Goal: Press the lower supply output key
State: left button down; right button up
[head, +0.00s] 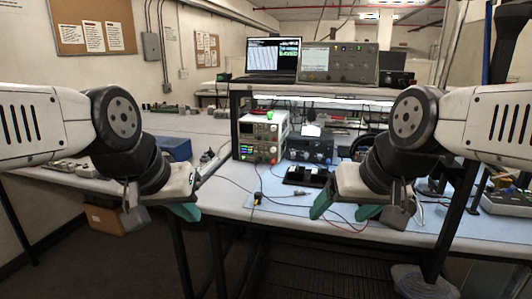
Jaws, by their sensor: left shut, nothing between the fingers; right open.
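Two stacked supplies stand on the bench left of centre. The lower supply (258,153) has a lit green display and small controls on its front; the upper supply (259,129) sits on it. The output key is too small to pick out. My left gripper (187,211) is shut and empty, with teal fingertips, at the bench's front left, to the left of and nearer than the supplies. My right gripper (342,212) is open and empty over the bench's front, to the right of the supplies. Neither gripper touches the supplies.
A dark instrument (309,150) stands right of the supplies, with a black holder (305,176) before it. Leads lie across the blue mat (273,190). A shelf above holds a laptop (272,57) and a grey instrument (338,62). A blue bin (174,148) is at left.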

grip_shut()
dwell(1.4)
